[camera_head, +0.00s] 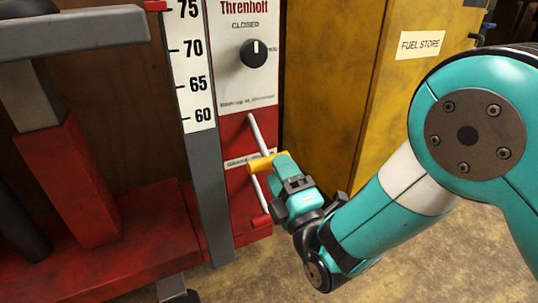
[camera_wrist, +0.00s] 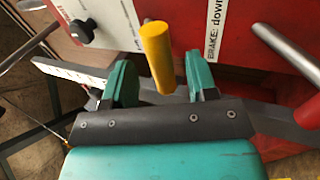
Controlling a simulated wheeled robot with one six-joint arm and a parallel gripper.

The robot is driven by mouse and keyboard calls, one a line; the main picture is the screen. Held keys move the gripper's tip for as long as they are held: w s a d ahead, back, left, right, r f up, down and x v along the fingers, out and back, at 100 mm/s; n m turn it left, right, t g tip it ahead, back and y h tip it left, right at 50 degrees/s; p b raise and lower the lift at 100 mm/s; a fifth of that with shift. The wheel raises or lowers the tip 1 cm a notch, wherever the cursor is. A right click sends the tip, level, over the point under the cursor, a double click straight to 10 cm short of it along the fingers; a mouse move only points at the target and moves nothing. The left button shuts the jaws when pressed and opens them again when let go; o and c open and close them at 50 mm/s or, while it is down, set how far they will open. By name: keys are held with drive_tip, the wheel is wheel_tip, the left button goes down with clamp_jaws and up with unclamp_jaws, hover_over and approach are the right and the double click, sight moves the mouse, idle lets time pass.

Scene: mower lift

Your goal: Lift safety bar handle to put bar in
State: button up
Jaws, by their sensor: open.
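A yellow cylindrical handle (camera_head: 260,163) sticks out from the red lower panel of the mower lift, by a pale metal lever (camera_head: 257,135). My gripper (camera_head: 275,162) is at this handle, in front of the panel. In the wrist view, the yellow handle (camera_wrist: 158,50) lies between the two green fingers of my gripper (camera_wrist: 162,76). There is a visible gap on each side, so the fingers are apart and not clamped on it. The safety bar itself cannot be made out.
A red grip (camera_head: 261,220) sits at the lever's lower end. A black knob (camera_head: 254,53) is on the white panel above. A grey post with a number scale (camera_head: 196,80) stands left. A yellow fuel store cabinet (camera_head: 335,80) stands close on the right. Floor is open below it.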

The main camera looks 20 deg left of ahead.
sight(270, 156)
drive_tip(key=x, duration=0.5)
clamp_jaws()
